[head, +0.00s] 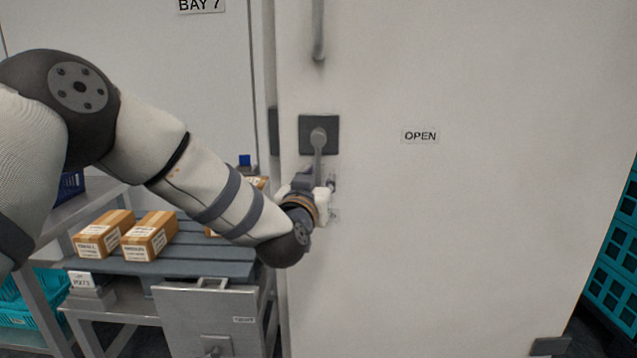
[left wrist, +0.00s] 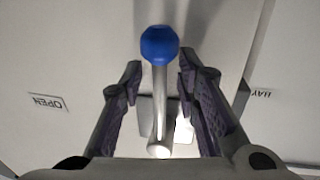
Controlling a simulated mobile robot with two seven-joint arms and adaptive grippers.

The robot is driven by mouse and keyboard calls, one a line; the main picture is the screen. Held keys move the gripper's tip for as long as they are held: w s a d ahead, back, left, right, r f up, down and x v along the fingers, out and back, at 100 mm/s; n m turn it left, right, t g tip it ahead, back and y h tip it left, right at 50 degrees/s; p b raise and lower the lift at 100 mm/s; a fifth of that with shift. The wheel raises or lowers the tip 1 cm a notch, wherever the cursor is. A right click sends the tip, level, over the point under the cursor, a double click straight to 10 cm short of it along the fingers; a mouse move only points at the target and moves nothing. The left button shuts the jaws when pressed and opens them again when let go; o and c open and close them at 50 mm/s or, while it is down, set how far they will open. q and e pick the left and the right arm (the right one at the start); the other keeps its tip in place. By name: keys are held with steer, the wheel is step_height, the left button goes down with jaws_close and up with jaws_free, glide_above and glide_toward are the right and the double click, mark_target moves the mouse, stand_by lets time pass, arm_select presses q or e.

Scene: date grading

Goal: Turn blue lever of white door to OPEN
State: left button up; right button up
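The white door (head: 480,230) fills the right of the head view, with an OPEN label (head: 420,136) to the right of its lever. The lever (head: 318,150) hangs straight down from a dark square plate. My left gripper (head: 322,184) is at the lever's lower end and hides its blue knob in the head view. In the left wrist view, which is upside down, the blue knob (left wrist: 159,45) and metal shaft (left wrist: 160,100) lie between the two open fingers of the left gripper (left wrist: 159,76). Gaps show on both sides. My right gripper is not in view.
A vertical door handle (head: 318,30) is above the lever. At left, boxes (head: 150,236) lie on a grey slatted bench, with a grey panel (head: 208,320) below. Teal crates (head: 612,270) stand at far right. The door face right of the lever is clear.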

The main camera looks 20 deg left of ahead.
arm_select(q)
steer(key=shift+c, duration=0.5)
jaws_close()
steer(key=shift+d+f, duration=0.1)
